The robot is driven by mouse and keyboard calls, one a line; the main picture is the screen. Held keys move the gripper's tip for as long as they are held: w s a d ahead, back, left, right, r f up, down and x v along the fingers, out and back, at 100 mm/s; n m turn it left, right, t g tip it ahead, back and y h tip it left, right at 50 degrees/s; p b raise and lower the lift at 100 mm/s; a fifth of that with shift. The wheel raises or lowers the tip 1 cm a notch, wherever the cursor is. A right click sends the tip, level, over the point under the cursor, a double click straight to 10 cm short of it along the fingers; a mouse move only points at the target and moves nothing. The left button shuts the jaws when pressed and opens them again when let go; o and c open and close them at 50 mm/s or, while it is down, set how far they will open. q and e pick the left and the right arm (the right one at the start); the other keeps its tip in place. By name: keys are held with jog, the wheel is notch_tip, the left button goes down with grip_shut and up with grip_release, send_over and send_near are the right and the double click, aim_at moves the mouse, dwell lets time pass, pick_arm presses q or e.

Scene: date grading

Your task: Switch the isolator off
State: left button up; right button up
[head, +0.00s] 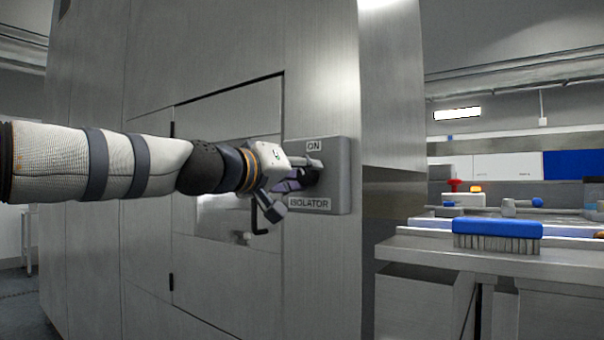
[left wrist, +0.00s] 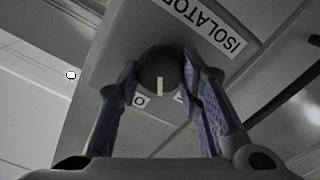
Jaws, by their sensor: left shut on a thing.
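The isolator is a grey box (head: 338,190) on the steel cabinet's front, with an ON label (head: 314,146) at its top and an ISOLATOR label (head: 309,203) at its bottom. Its round dark knob (left wrist: 158,70) shows in the left wrist view, with a white mark on it pointing down the picture. My left gripper (head: 302,178) reaches in from the left and is shut on the knob, its purple-padded fingers on either side. Near the fingers a small label (left wrist: 141,100) shows an O, partly covered. My right gripper is not in view.
The steel cabinet (head: 220,60) has a panel with a dark handle (head: 260,222) just below my left gripper. To the right, a bench (head: 430,250) carries a blue brush (head: 497,236), a red-knobbed item (head: 455,186) and other small things.

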pick_arm(q)
jog(key=n, duration=0.3)
jog(key=shift+n, duration=0.3)
jog(key=shift+a+n, duration=0.1)
jog(key=shift+n, duration=1.7)
jog(key=shift+f, duration=0.1)
jog(key=o, duration=1.2)
jog(key=shift+c, duration=0.2)
jog(key=v, duration=1.2)
